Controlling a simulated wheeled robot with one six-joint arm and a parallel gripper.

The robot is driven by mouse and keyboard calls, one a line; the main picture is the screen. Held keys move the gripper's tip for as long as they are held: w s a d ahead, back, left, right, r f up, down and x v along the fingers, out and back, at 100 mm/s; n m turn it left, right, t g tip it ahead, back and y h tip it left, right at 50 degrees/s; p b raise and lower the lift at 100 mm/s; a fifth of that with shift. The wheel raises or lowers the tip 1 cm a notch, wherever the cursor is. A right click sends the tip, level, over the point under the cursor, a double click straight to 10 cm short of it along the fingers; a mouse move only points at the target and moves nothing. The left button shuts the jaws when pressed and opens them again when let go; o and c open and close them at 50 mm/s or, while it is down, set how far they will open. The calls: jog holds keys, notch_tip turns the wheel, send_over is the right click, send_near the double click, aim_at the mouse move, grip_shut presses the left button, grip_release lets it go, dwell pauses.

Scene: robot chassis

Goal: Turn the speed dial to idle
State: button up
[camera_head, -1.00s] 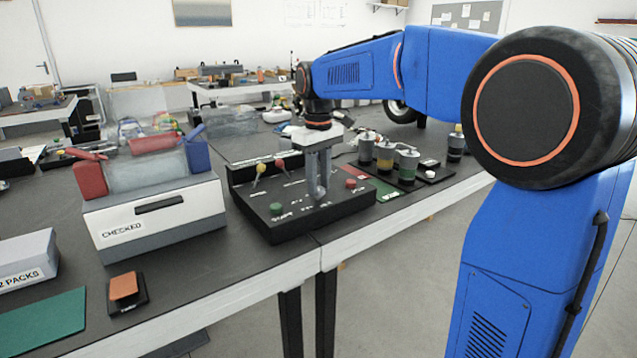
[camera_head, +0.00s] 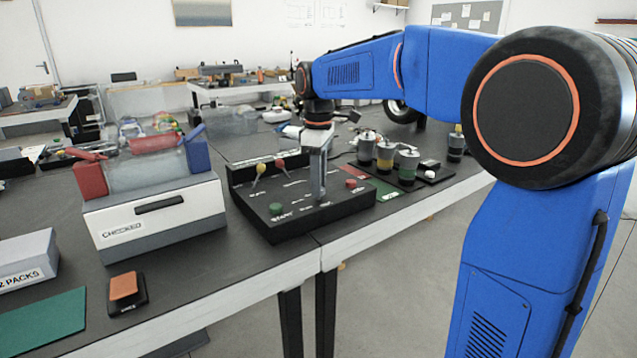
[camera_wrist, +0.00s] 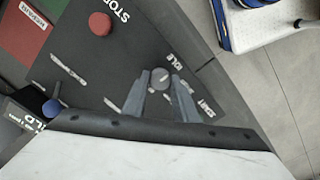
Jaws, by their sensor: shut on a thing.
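My gripper (camera_head: 319,195) points straight down over the black control panel (camera_head: 290,232), its fingers seen nearly edge-on in the head view. In the wrist view the two grey fingers (camera_wrist: 162,84) are shut on the small round grey speed dial (camera_wrist: 160,76), one on each side. The white word IDLE (camera_wrist: 180,65) is printed just right of the dial. Another white label lies lower right. The dial's pointer mark is too small to read, and the fingers hide most of the dial in the head view.
A green START button (camera_head: 276,209) and a red STOP button (camera_head: 351,184) sit on the panel. Toggle levers stand at its back.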

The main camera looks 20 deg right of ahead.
dwell(0.3)
jog(key=o, duration=1.1)
jog(key=shift+c, duration=0.2)
jog(key=shift+r, duration=0.1)
notch_tip(320, 180, up, 17)
jog(key=shift+r, duration=0.15)
jog(key=s+d+f+m+t, duration=0.2)
jog(key=s+f+m, duration=0.3)
jog(key=s+f, duration=1)
jog(key=s+d+f+m+t, duration=0.2)
jog(key=s+d+f+m, duration=0.2)
jog(key=s+f, duration=1.1)
jog(key=shift+s+d+m+t, duration=0.25)
jog(key=shift+s+m+t, duration=0.15)
jog(key=shift+s+m, duration=0.75)
